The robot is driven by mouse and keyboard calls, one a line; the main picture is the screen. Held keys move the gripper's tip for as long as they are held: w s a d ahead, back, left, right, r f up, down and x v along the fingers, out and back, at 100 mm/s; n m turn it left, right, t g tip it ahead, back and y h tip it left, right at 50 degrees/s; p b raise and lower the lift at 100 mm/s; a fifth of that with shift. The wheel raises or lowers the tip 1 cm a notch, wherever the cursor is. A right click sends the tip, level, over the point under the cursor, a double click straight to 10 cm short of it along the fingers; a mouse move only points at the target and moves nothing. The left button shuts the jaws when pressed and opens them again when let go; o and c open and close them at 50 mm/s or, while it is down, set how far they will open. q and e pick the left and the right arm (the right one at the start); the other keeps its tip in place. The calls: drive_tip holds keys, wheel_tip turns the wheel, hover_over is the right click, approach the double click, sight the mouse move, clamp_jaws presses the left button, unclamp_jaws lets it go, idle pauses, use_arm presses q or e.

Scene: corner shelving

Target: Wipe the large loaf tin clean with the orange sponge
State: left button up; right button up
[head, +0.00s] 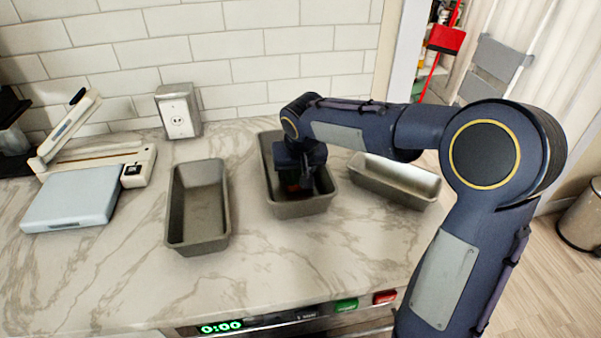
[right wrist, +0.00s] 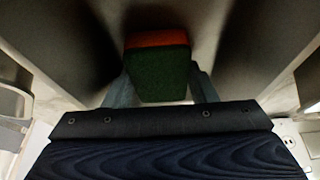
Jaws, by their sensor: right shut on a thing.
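Three loaf tins stand in a row on the marble counter: a left tin (head: 197,207), a middle tin (head: 300,208) and a right tin (head: 395,180). The middle one looks the deepest, but I cannot be sure which is the largest. My right gripper (head: 300,186) reaches down inside the middle tin. It is shut on the sponge (right wrist: 158,68), which shows an orange layer and a dark green layer between the fingers in the right wrist view. The tin's walls are close on both sides there. In the head view the sponge is mostly hidden by the gripper. My left gripper is not in view.
A pale blue-grey scale-like device (head: 72,198) and a cream sealer-like appliance (head: 110,163) stand at the left. A wall socket box (head: 178,110) is behind. The counter's front is clear above a panel with a green display (head: 222,327).

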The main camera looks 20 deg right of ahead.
sight(293, 181)
drive_tip(key=shift+w, duration=0.85)
drive_tip(key=shift+s+a+f+b, duration=0.1)
drive_tip(key=shift+s+a+b, duration=0.15)
drive_tip(key=shift+s, duration=0.35)
drive_tip(key=shift+s+a+b, duration=0.2)
drive_tip(key=shift+s, duration=0.4)
drive_tip(key=shift+s+a+b, duration=0.3)
drive_tip(key=shift+s, duration=0.6)
drive_tip(key=shift+s+a+b, duration=0.3)
drive_tip(key=shift+s, duration=0.6)
drive_tip(key=shift+w, duration=0.85)
wheel_tip(293, 181, up, 11)
drive_tip(key=p, duration=0.9)
